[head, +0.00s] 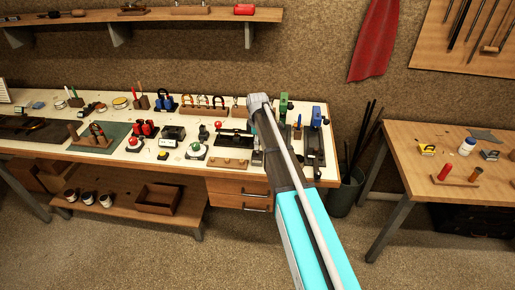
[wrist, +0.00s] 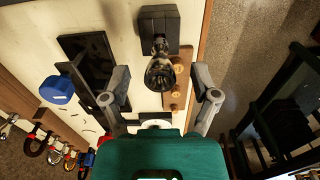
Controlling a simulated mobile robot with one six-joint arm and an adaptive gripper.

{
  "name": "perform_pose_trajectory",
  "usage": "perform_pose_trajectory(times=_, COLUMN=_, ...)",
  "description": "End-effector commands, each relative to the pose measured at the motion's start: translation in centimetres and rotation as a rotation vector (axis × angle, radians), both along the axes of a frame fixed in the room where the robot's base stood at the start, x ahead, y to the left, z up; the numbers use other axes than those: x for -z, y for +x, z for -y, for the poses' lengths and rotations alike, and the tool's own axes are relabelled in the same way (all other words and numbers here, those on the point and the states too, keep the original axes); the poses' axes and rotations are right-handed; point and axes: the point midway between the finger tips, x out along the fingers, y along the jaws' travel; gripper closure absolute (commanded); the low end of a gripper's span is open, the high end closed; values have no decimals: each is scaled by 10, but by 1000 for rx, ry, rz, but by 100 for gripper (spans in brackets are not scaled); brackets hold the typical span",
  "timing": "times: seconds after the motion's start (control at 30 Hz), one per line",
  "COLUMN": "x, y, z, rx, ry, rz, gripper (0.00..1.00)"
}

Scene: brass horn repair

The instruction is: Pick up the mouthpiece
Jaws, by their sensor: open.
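A shiny dark piece with a flared round cup, which looks like the mouthpiece (wrist: 160,72), shows in the middle of the wrist view. It is in line with a black block (wrist: 158,22) on the pale bench top; whether it is fixed in the block I cannot tell. My gripper (wrist: 161,80) is open, with one finger on each side of the cup and visible gaps to both. Nothing is held. In the head view my arm reaches over the bench, and I cannot make out the gripper or the mouthpiece there.
A wooden strip with brass-coloured pegs (wrist: 179,92) lies close beside the cup, toward my right finger. A black stand with a blue knob (wrist: 57,89) is on the left. The bench (head: 150,160) is crowded with tools. A second table (head: 410,155) stands at the right.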

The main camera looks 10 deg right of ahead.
Motion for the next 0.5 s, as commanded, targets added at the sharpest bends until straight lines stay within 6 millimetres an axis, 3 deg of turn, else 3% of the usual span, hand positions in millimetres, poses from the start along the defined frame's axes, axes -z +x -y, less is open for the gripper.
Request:
perform_pose_trajectory(times=0.43, x=0, y=0, z=1, rx=1, ry=0, rz=0, gripper=22)
perform_pose_trajectory(times=0.5, x=0, y=0, z=1, rx=1, ry=0, rz=0, gripper=35)
